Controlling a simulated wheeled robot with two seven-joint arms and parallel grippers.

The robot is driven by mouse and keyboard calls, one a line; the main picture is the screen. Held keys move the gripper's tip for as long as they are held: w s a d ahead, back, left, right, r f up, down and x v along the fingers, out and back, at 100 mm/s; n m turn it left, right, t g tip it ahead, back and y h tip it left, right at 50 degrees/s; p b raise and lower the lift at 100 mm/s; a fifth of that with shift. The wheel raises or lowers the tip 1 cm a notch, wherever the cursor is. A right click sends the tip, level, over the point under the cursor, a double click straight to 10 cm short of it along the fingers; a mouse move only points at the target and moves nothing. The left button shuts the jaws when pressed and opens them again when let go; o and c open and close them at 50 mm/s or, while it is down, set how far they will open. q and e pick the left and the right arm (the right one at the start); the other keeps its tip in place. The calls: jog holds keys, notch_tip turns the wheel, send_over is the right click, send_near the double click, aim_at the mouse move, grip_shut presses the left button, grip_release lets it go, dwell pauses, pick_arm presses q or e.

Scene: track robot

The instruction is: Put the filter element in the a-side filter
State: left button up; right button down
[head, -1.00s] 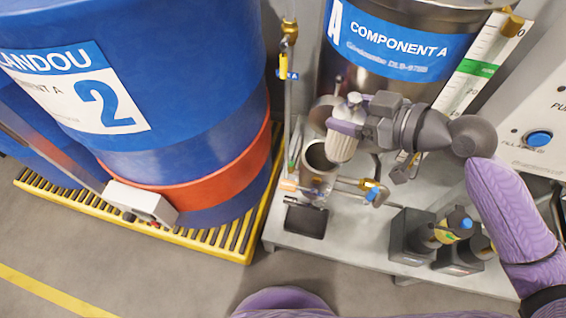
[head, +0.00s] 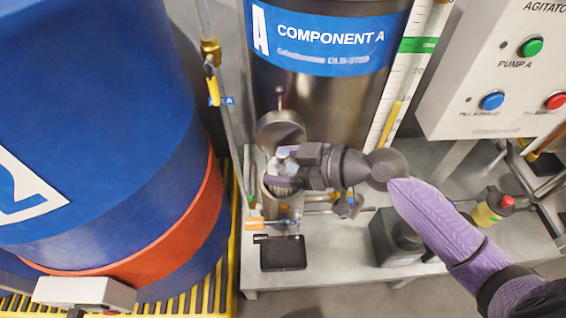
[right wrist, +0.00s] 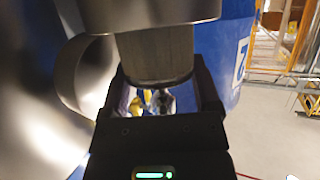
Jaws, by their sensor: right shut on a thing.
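The filter element (head: 283,168) is a pale pleated cylinder. My right gripper (head: 284,181) is shut around it at the mouth of the a-side filter. The a-side filter (head: 285,210) is an open metal cup in front of the Component A tank, with its round lid (head: 281,131) tipped up behind. In the right wrist view the pleated element (right wrist: 155,55) sits between the fingers (right wrist: 160,98), and its far end passes behind the metal housing's rim (right wrist: 150,14). It looks partly inside; how deep is hidden. My left gripper is not in view.
The Component A tank (head: 325,95) stands close behind the filter. A blue drum (head: 95,110) is at the left on a yellow pallet (head: 222,275). A small black tray (head: 283,253) lies in front. Thin pipes and a valve (head: 347,205) are to the right.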

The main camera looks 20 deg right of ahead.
jog(key=shift+f, duration=0.35)
jog(key=shift+f+b, duration=0.2)
jog(key=shift+b, duration=0.2)
jog(key=shift+c, duration=1)
grip_release()
jog(key=shift+o, duration=1)
jog(key=shift+r, duration=0.1)
